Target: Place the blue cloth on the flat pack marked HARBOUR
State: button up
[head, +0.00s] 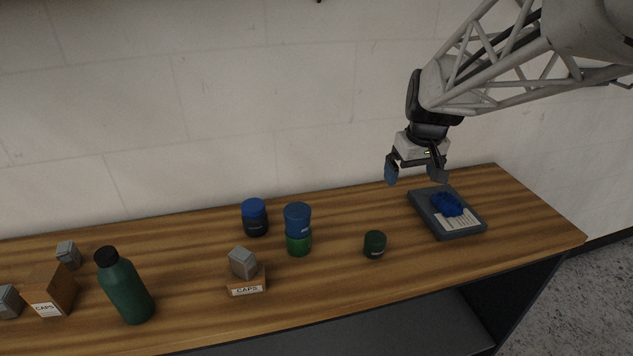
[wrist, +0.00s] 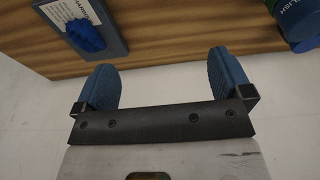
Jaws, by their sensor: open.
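The blue cloth (head: 446,204) lies crumpled on a grey-blue flat pack (head: 422,211) near the right end of the wooden bench. The pack has a white label, partly covered by the cloth; in the wrist view its print looks like HARBOUR, though it is small and cut off. The cloth (wrist: 86,37) and the pack (wrist: 117,35) also show at the top left of the wrist view. My gripper (head: 415,173) is open and empty, above and behind the pack, a little to its left. Its two blue fingers stand apart in the wrist view (wrist: 165,77), clear of the cloth.
A dark green tin (head: 374,244) stands left of the pack. Further left are a blue tin (head: 297,217) on a green one (head: 298,244), a dark blue jar (head: 255,218), CAPS boxes, grey blocks and a green bottle (head: 127,290). A pale wall (head: 250,90) runs behind.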

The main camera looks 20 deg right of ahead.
jog(key=s+a, duration=1.7)
jog(key=s, duration=0.1)
jog(key=shift+s+a+f+t, duration=0.15)
jog(key=shift+s+f+t, duration=0.05)
jog(key=shift+s+t, duration=0.15)
